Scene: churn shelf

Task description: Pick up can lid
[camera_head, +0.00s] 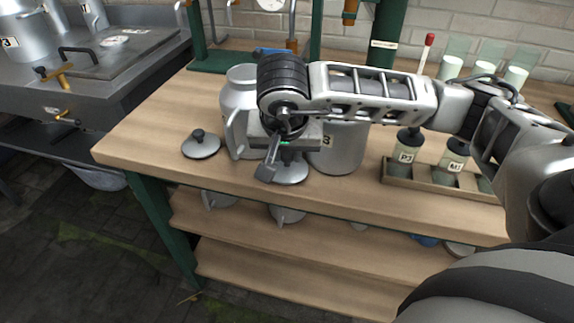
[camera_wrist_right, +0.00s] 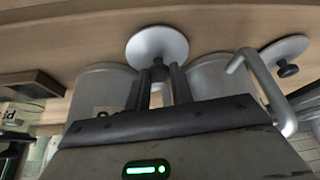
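A round grey can lid (camera_head: 292,175) with a dark knob lies on the wooden bench under my right gripper (camera_head: 279,168). In the right wrist view the lid (camera_wrist_right: 157,43) lies beyond my fingers (camera_wrist_right: 161,72), with its knob between the fingertips. The fingers stand apart, with a gap between them; whether either touches the knob is unclear. A second lid (camera_head: 201,147) with a black knob lies further left, and it also shows in the right wrist view (camera_wrist_right: 285,48). My left gripper is not in view.
A metal can with a handle (camera_head: 236,120) and another can (camera_head: 342,148) stand close to my gripper on either side. A wooden rack (camera_head: 440,184) with labelled jars is at the right. The bench (camera_head: 140,140) is clear at its left end.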

